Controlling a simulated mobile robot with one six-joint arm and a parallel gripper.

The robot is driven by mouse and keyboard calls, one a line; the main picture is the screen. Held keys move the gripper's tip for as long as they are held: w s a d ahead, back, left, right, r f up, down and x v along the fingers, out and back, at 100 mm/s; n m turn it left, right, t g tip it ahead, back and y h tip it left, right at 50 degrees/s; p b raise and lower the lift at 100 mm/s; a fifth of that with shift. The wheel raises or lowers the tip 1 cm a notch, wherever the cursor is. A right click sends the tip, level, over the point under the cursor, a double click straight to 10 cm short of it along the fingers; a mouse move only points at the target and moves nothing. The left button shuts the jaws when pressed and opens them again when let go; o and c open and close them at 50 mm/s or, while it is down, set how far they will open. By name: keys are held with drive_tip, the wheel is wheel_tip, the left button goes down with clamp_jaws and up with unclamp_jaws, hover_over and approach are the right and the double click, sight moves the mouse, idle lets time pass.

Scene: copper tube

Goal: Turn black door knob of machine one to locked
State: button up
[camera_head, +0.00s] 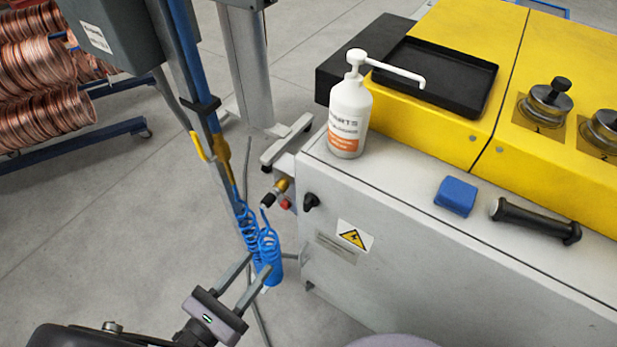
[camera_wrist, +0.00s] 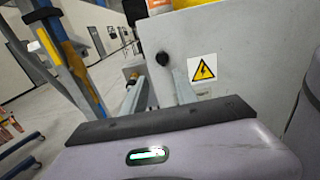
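The black door knob (camera_head: 311,201) sits on the left end of the white machine's front face, beside a yellow warning sign (camera_head: 354,237). In the wrist view the knob (camera_wrist: 162,58) shows just beyond my fingertips, left of the sign (camera_wrist: 203,69). My gripper (camera_head: 258,264) is below and left of the knob in the head view, apart from it. Its two fingers are spread with an empty gap. In the wrist view my gripper (camera_wrist: 156,84) points towards the knob. The knob's exact turn is too small to tell.
A blue coiled hose (camera_head: 262,245) hangs behind my fingers. A valve with a red button (camera_head: 286,204) juts out left of the knob. A white pump bottle (camera_head: 349,117), a blue block (camera_head: 456,196) and a black handle (camera_head: 535,221) are on the machine's top.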

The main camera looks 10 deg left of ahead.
sight(305, 206)
drive_tip(key=b+x, duration=0.4)
drive_tip(key=x, duration=1.1)
drive_tip(key=shift+d, duration=0.2)
drive_tip(key=shift+w+d, duration=0.2)
drive_tip(key=shift+w, duration=0.35)
clamp_jaws()
